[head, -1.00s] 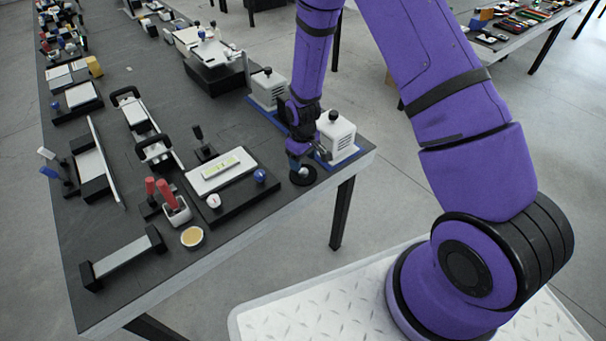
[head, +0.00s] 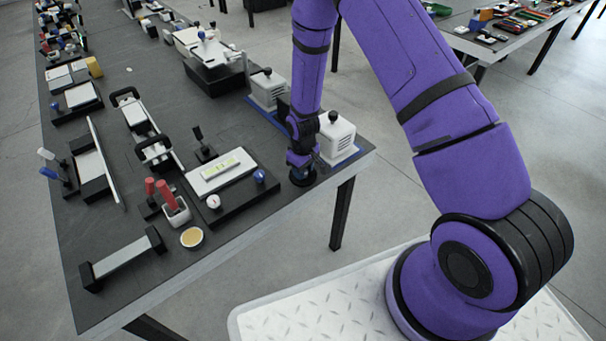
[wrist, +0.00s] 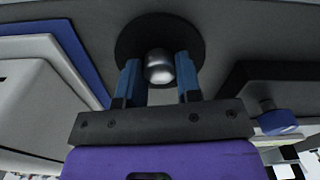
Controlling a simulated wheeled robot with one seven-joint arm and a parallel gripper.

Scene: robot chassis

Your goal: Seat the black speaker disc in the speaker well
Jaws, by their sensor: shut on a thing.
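The black speaker disc (head: 303,182) is at the table's right front corner, mostly hidden under my gripper in the head view. In the wrist view the disc (wrist: 128,45) is round and flat with a silver knob (wrist: 159,67) at its middle. My gripper (wrist: 160,75) points down at it, its blue fingers shut on the knob. The gripper (head: 301,170) also shows in the head view. The disc is at or very near the table top; I cannot tell whether it touches. I cannot pick out the speaker well for certain.
A black base with a white panel (head: 220,172) and a blue knob (head: 259,176) stands left of my gripper. A white ribbed block (head: 336,138) on a blue mat stands close behind on the right. The table edge is close in front.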

